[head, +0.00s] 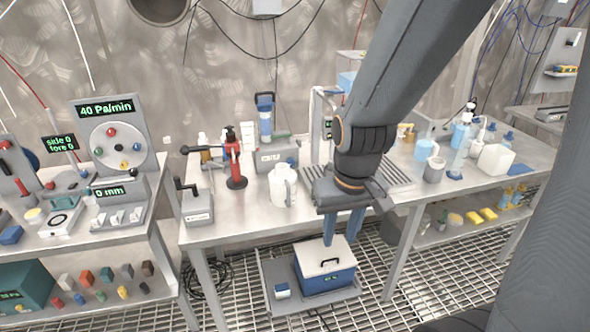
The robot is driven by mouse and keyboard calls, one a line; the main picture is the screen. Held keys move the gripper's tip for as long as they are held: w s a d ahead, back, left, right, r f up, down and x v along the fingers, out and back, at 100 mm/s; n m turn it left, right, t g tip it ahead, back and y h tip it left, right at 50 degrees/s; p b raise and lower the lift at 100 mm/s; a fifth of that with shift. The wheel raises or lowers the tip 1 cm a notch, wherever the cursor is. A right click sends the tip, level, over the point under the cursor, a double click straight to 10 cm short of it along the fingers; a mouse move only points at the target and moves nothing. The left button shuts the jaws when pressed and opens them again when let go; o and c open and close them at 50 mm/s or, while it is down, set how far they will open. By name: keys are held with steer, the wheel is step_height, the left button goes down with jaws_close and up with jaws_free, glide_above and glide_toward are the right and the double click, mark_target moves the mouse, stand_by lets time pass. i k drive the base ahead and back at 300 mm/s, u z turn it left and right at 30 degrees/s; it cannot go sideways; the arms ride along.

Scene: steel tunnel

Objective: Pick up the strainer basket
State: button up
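I cannot make out a strainer basket for certain; my arm hides part of the middle bench. My gripper (343,226) hangs with its blue fingers pointing down in front of the bench's front edge, above a blue box with a white lid (325,262). The fingers stand apart with a gap between them, and nothing shows in it. A ribbed metal drainboard (396,180) lies on the bench just behind and right of my gripper, partly hidden by my arm.
The steel bench (232,222) holds a white jug (283,186), a red hand pump (234,162), a grey machine (277,154) and a lever press (196,204). Cups and bottles stand at right, including a grey mug (434,170). A gauge stand (117,140) is at left. Grating covers the floor.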

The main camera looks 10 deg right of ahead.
mark_target(328, 170)
steer(key=u, duration=0.2)
steer(key=i, duration=0.85)
steer(key=z, duration=0.15)
